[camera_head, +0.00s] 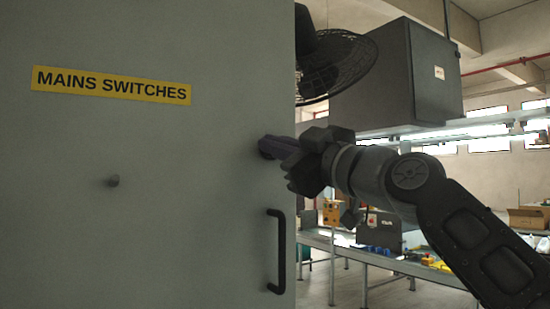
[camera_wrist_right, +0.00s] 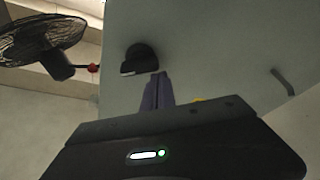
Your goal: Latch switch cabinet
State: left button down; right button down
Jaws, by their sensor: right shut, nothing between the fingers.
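The switch cabinet (camera_head: 190,230) fills the left of the head view, its flat grey door facing me with a yellow "MAINS SWITCHES" label (camera_head: 111,84). A dark latch knob (camera_head: 267,147) sits near the door's right edge, partly covered by my right gripper (camera_head: 278,147). In the wrist view the black latch (camera_wrist_right: 138,58) stands out from the door. My right gripper's fingers (camera_wrist_right: 157,85) are shut and empty, their tips close beside the latch; I cannot tell whether they touch it. My left gripper is not in view.
A black fan (camera_head: 335,65) and a dark box (camera_head: 395,75) are behind. A workbench (camera_head: 400,265) stands at the right.

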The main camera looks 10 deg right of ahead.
jog(key=n+g, duration=0.1)
jog(key=n, duration=0.2)
jog(key=f+n+g, duration=0.1)
jog(key=n, duration=0.2)
jog(key=d+f+n+g+p, duration=0.1)
jog(key=n, duration=0.3)
jog(key=shift+w, duration=0.2)
jog(key=shift+a, duration=0.1)
